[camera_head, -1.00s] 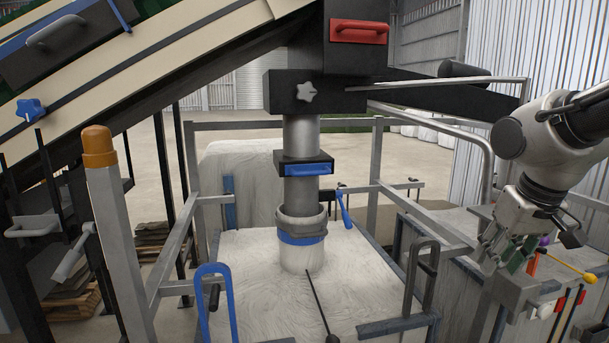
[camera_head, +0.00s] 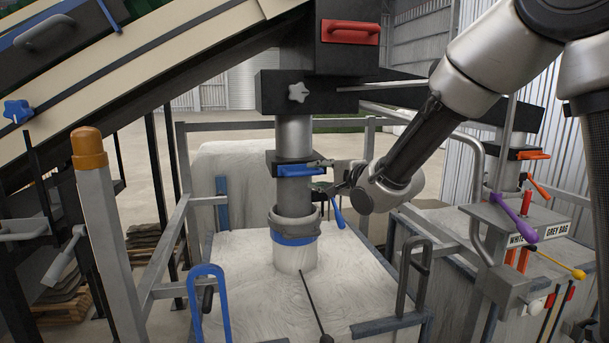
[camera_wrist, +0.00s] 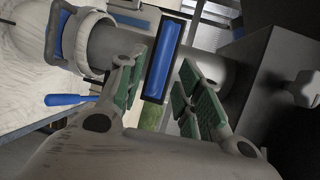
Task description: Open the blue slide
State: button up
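The blue slide (camera_head: 301,170) is a flat blue handle on the front of a black box around the grey vertical pipe. In the wrist view the blue slide (camera_wrist: 163,55) shows as a long blue bar in a black frame, between my two fingers. My gripper (camera_head: 324,175) reaches in from the right, at the slide's right end in the head view. In the wrist view my gripper (camera_wrist: 165,85) is open, with one green-padded finger on either side of the slide. I cannot tell whether a finger touches it.
A blue lever (camera_head: 338,212) hangs just below my gripper. A grey collar with a blue band (camera_head: 294,240) joins the pipe to the white bag (camera_head: 260,285). A red handle (camera_head: 354,32) is above. Metal rails stand around the bag. A purple-handled lever (camera_head: 513,215) is at right.

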aim_at(306, 173)
jog(key=x, duration=0.7)
jog(key=shift+w+a, duration=0.1)
jog(key=shift+w, duration=0.05)
grip_shut()
